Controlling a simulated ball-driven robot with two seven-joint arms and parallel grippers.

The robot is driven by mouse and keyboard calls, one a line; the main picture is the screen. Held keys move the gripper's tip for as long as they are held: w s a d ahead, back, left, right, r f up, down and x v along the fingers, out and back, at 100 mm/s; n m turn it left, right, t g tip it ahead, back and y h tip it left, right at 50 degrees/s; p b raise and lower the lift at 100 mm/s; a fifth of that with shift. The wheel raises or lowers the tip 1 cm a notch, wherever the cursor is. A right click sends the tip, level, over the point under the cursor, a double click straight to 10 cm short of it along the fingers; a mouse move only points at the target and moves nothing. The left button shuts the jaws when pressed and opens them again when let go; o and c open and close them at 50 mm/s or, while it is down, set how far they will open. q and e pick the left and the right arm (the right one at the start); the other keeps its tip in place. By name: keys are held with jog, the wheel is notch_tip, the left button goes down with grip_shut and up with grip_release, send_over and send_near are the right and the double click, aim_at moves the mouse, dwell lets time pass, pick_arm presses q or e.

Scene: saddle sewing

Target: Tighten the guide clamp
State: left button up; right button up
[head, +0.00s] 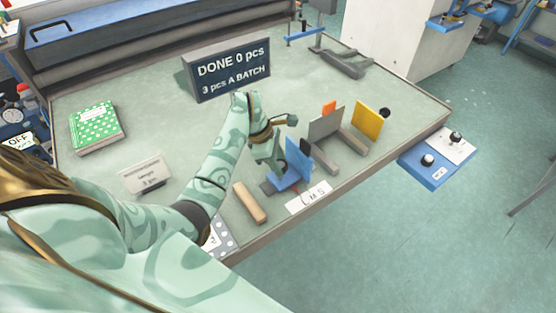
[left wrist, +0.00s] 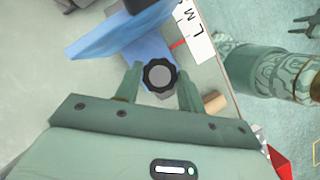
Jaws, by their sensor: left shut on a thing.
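A blue guide (head: 294,165) with an upright plate stands near the table's front edge. It also shows at the top of the left wrist view (left wrist: 115,32). Its clamp knob (left wrist: 160,76), black and ridged with a grey cap, sits between my left fingers. My left gripper (head: 274,158) reaches down beside the blue guide and is shut on that knob (left wrist: 159,88). In the head view the knob is hidden by the gripper. A white size card (head: 308,197) with letters lies beside the guide, with a red pointer (left wrist: 178,43) at its edge. My right gripper is not seen.
Grey (head: 326,122) and yellow (head: 368,117) upright plates stand right of the guide. A wooden block (head: 249,203) lies left of it. A sign (head: 227,72), a green dotted book (head: 96,126) and a small card (head: 144,174) are farther back or left. The table's middle is mostly clear.

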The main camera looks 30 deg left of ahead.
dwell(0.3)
pick_arm(q)
jog(key=o, duration=1)
jog(key=p+v, duration=0.1)
jog(key=v, duration=1.5)
jog(key=shift+r, duration=0.2)
